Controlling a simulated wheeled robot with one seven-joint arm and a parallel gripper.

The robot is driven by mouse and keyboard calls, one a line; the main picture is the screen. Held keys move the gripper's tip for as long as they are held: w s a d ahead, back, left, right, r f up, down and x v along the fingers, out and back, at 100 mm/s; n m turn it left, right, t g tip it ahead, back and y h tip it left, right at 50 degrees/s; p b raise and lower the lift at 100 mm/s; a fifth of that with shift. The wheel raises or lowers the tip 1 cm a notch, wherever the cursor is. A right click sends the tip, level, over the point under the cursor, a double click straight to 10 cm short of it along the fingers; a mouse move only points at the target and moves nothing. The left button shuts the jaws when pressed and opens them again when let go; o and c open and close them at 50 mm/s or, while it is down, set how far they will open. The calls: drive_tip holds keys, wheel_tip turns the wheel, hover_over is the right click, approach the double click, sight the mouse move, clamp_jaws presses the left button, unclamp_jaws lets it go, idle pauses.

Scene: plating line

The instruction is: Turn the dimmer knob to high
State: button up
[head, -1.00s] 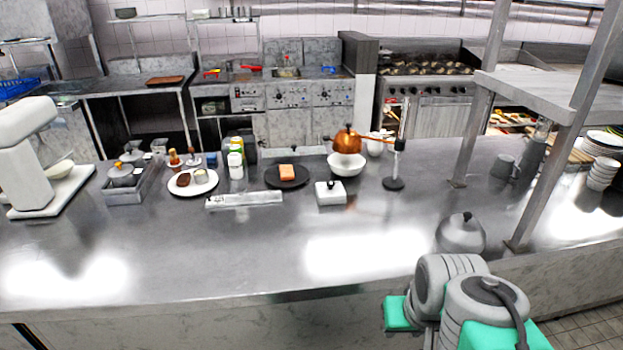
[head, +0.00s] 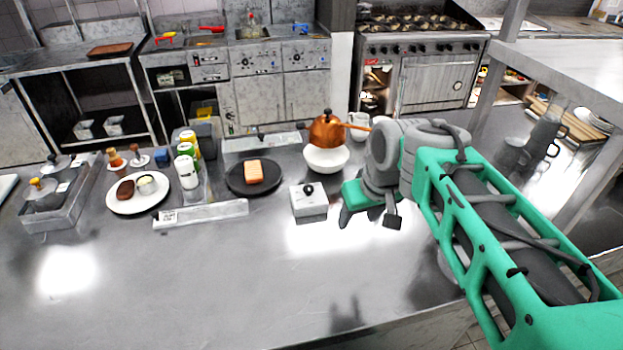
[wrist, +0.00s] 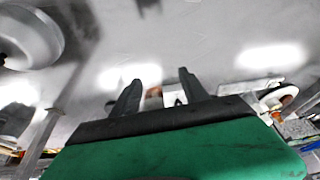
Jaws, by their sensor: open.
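The dimmer is a small white box (head: 310,204) on the steel counter, with a black knob (head: 308,188) on top. In the wrist view the white box (wrist: 170,97) shows partly between my fingers, with the dark knob (wrist: 178,101) on it. My gripper (head: 369,219) is open and empty, just right of the box in the head view and apart from it. In the wrist view my gripper (wrist: 156,82) has its two fingers spread. I cannot read any marking on the knob.
A white bowl with a copper kettle (head: 327,130) stands behind the box. A dark plate (head: 235,181) with an orange block, a long white strip (head: 200,214) and bottles (head: 187,172) are to the left. The counter in front (head: 230,280) is clear. A shelf post stands right.

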drive_tip(key=w+a+n+y, duration=0.1)
drive_tip(key=w+a+n, duration=0.3)
drive_tip(key=w, duration=0.8)
drive_tip(key=n+g+y, duration=0.1)
drive_tip(key=n, duration=0.3)
approach(309, 188)
drive_tip(key=p+x, duration=0.1)
drive_tip(key=x, duration=0.7)
drive_tip(key=shift+f, duration=0.1)
drive_tip(key=shift+c, duration=0.5)
clamp_jaws()
